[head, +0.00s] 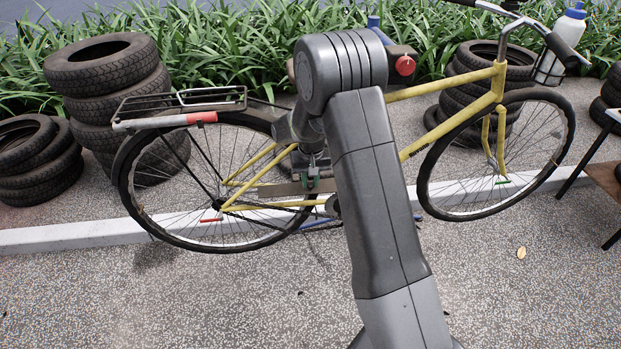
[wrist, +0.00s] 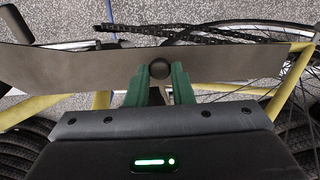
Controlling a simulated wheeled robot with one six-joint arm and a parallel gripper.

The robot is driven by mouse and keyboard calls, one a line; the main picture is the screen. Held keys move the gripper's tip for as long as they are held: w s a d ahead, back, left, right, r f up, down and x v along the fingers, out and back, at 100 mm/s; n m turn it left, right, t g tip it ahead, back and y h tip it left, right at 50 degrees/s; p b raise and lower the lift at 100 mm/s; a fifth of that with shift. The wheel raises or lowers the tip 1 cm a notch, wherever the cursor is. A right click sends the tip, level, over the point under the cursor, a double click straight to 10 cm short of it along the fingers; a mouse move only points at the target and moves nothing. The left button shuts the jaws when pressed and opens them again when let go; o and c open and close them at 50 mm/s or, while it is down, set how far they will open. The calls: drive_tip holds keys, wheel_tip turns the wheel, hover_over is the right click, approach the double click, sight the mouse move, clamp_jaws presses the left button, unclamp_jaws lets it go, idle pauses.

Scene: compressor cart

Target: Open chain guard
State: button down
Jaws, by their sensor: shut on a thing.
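The chain guard (head: 278,189) is a long flat grey-brown plate along the lower side of the yellow bicycle, partly hidden by my arm in the head view. In the wrist view the chain guard (wrist: 80,68) spans most of the picture's width, with a dark round knob (wrist: 160,69) at its middle. My gripper (head: 312,183) is at the guard; its green fingers in the wrist view (wrist: 160,78) are shut on the knob from both sides. A dark chain (wrist: 190,34) shows beyond the guard's edge in the wrist view.
The yellow bicycle (head: 455,121) stands along a pale kerb (head: 80,235). Tyre stacks (head: 110,80) stand behind it at left and right. A table edge (head: 605,175) is at the far right. The speckled pavement in front is mostly clear.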

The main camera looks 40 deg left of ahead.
drive_tip(key=shift+w+a+r, duration=0.1)
drive_tip(key=shift+r, duration=0.05)
drive_tip(key=c, duration=1.3)
unclamp_jaws()
drive_tip(key=r, duration=0.9)
drive_tip(key=s+d+r, duration=0.1)
drive_tip(key=r, duration=0.3)
drive_tip(key=shift+r, duration=0.3)
drive_tip(key=shift+c, duration=0.3)
